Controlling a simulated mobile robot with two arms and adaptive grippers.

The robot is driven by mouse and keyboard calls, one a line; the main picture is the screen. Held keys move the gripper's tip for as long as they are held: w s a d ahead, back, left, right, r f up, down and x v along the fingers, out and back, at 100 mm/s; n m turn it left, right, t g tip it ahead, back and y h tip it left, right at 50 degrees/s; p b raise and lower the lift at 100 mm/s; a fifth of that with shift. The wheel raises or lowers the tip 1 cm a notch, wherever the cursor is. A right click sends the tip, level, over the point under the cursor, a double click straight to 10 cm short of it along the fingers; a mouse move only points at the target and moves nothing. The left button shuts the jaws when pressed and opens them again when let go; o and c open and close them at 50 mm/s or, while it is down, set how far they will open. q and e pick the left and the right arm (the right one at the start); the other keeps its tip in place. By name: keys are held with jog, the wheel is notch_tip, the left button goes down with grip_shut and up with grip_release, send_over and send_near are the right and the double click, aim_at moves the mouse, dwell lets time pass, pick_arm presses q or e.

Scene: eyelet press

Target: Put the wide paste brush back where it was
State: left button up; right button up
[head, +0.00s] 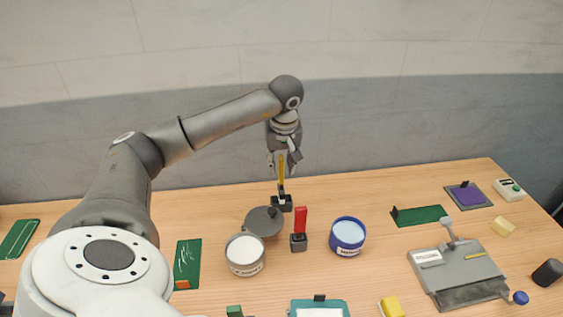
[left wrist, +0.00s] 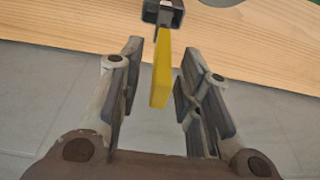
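A brush with a yellow handle (head: 282,172) stands upright in a small black holder (head: 281,203) at the back middle of the table. A brush with a red handle (head: 301,220) stands upright in a dark grey holder (head: 299,243) nearer to me. I cannot tell which is the wide paste brush; both brush heads are hidden. My left gripper (head: 284,162) is above the black holder. In the left wrist view my left gripper (left wrist: 162,75) is open, with the yellow handle (left wrist: 161,75) between its fingers and gaps on both sides. My right gripper is not in view.
A white pot (head: 246,254) with its grey lid (head: 264,221) and a blue pot (head: 347,236) stand near the holders. A grey press (head: 458,277) is at the right. A green mat (head: 187,263) lies left. The wall is behind.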

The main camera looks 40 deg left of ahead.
pick_arm(q)
jog(key=shift+r+p, duration=0.5)
jog(key=shift+r, duration=0.1)
notch_tip(320, 180, up, 12)
jog(key=s+d+b, duration=0.1)
jog(key=d, duration=0.1)
jog(key=shift+s, duration=0.2)
jog(key=shift+f, duration=0.15)
